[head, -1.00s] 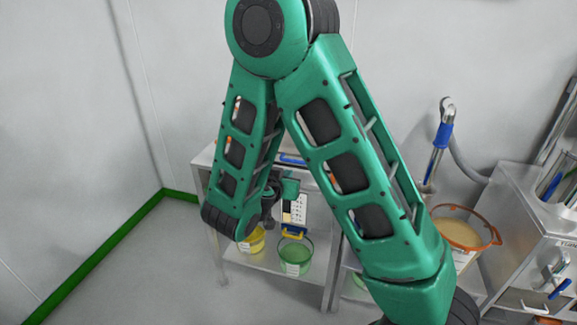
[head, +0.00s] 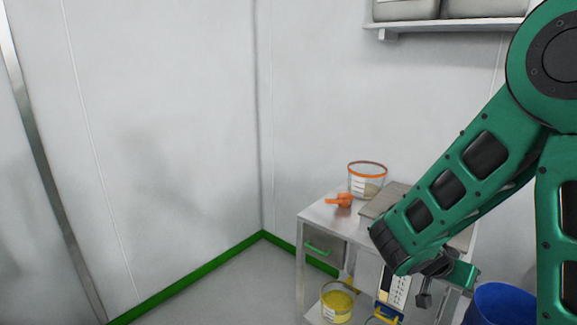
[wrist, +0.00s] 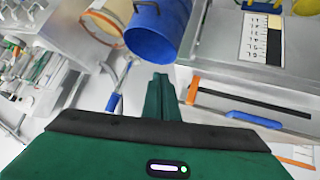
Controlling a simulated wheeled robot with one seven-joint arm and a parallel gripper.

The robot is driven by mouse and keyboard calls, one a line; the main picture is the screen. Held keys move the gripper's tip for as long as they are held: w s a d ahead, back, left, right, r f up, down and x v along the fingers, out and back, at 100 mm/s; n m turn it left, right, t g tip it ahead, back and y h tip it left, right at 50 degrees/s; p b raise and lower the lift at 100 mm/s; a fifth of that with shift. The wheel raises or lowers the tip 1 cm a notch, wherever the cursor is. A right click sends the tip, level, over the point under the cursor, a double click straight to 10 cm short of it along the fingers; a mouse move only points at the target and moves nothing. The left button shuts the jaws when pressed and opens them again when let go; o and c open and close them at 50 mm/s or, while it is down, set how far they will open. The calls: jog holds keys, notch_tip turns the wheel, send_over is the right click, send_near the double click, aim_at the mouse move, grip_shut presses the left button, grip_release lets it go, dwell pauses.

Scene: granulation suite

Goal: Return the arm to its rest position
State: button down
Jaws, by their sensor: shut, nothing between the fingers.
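My arm is green with dark inserts. In the head view it comes in from the right edge and bends down to the left, then its end turns right in front of the steel cart. My gripper (wrist: 161,80) shows in the wrist view as two green fingers close together with nothing between them. In the head view its green end (head: 463,275) is small and partly hidden by the wrist, beside the cart. The fingers appear apart from the things around them.
The steel cart (head: 315,215) holds an orange-rimmed tub (head: 367,181) and an orange scoop (head: 340,201). A yellow tub (head: 337,302) is below. A blue bucket (head: 500,303) stands right; it also shows in the wrist view (wrist: 150,38). Floor at left is clear.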

jog(key=s+d+r+g+y, duration=0.25)
jog(key=s+g+y, duration=0.2)
jog(key=s, duration=0.85)
jog(key=s+a+r+n+y, duration=0.2)
jog(key=s, duration=0.3)
jog(key=s+a+r+n+y, duration=0.1)
jog(key=s+r+n+y, duration=0.1)
jog(key=s, duration=0.3)
jog(key=shift+s+a+t+y, duration=0.2)
jog(key=shift+a+t+y, duration=0.25)
jog(key=shift+y, duration=0.1)
